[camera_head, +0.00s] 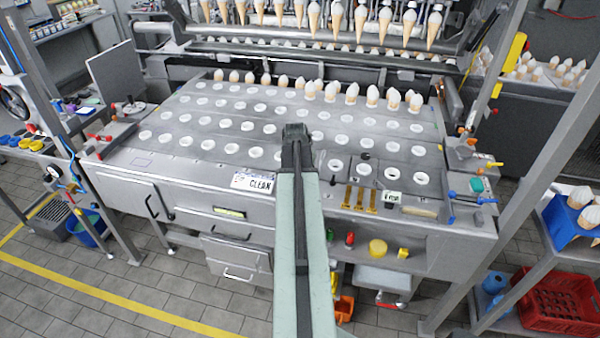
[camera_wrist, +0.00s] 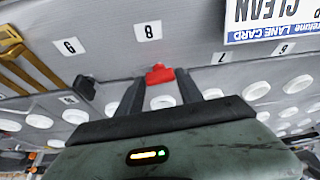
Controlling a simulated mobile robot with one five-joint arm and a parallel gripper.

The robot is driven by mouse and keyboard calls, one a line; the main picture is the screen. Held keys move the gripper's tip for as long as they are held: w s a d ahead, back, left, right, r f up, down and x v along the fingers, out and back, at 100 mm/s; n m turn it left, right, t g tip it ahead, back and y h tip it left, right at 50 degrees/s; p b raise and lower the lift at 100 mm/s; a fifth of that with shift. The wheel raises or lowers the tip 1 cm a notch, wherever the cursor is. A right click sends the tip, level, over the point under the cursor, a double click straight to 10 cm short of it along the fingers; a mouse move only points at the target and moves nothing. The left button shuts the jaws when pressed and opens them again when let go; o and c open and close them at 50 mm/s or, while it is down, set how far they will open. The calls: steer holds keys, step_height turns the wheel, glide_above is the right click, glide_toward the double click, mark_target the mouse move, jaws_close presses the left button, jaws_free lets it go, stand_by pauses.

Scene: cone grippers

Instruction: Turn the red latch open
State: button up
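The red latch (camera_wrist: 158,73) is a small red piece on the grey machine surface in the wrist view. It lies at the mouth of my gripper (camera_wrist: 160,79), between or just beyond the tips of the two dark fingers. The fingers are apart, one on each side of it, and whether they touch it cannot be told. In the head view my gripper (camera_head: 296,132) is over the machine's grey deck, and the latch is not visible there, probably hidden behind my arm.
The CLEAN lane card (camera_head: 253,181) lies left of my arm. The deck (camera_head: 190,160) has rows of white-rimmed holes, with cones (camera_head: 355,93) standing along the back. Brass strips (camera_head: 360,197) lie to the right. A red knob (camera_head: 350,238) and yellow knob (camera_head: 378,247) are on the front.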

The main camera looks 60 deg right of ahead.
steer(key=shift+o, duration=1.2)
steer(key=p+v, duration=0.7)
steer(key=shift+a+r, duration=0.15)
steer(key=shift+r, duration=0.2)
